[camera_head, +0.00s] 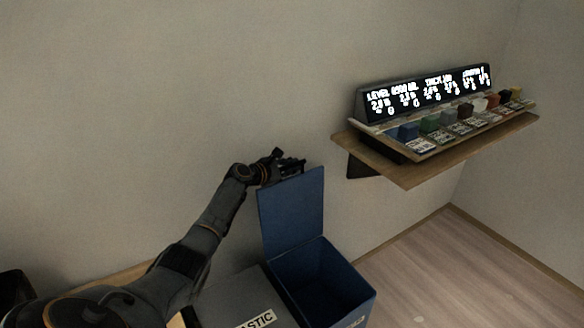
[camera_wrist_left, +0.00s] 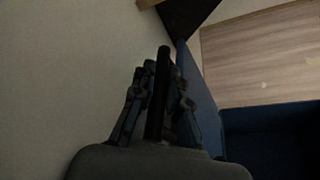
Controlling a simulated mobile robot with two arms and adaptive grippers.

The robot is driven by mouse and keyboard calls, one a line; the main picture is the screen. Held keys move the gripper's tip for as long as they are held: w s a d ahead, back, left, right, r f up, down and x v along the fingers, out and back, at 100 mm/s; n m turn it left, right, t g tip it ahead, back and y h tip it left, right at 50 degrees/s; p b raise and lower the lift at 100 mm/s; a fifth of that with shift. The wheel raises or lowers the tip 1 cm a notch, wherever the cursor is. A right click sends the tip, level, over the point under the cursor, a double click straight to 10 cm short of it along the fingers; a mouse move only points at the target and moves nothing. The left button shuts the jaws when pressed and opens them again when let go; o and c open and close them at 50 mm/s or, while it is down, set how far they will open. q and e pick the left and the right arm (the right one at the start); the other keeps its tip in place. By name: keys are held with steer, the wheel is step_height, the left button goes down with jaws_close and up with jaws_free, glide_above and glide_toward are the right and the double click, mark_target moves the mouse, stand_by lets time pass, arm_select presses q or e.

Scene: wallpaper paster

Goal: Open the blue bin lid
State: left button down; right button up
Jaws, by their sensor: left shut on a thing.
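The blue bin (camera_head: 318,285) stands on the floor against the wall, and its inside shows empty and dark. Its blue lid (camera_head: 292,215) stands upright at the back, raised well clear of the opening. My left gripper (camera_head: 290,166) is at the lid's top edge, near the wall, and is shut on the lid. In the left wrist view the dark fingers (camera_wrist_left: 163,100) lie against the lid (camera_wrist_left: 196,85), seen nearly edge-on, with the bin's opening (camera_wrist_left: 270,135) to the right. The exact finger contact is dark and hard to make out. My right gripper is not in view.
A grey bin with a closed lid (camera_head: 232,297) and a label reading "ASTIC" stands left of the blue bin. A wooden wall shelf (camera_head: 410,176) with a lit display (camera_head: 430,92) and several coloured blocks juts out at the right. Wooden floor (camera_head: 470,270) is clear at the right.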

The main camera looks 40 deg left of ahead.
arm_select(q)
steer(key=shift+f, duration=0.1)
steer(key=c, duration=1.3)
jaws_free()
steer(key=shift+c, duration=0.2)
steer(key=shift+s, duration=0.15)
steer(key=v, duration=1.1)
steer(key=shift+s, duration=0.4)
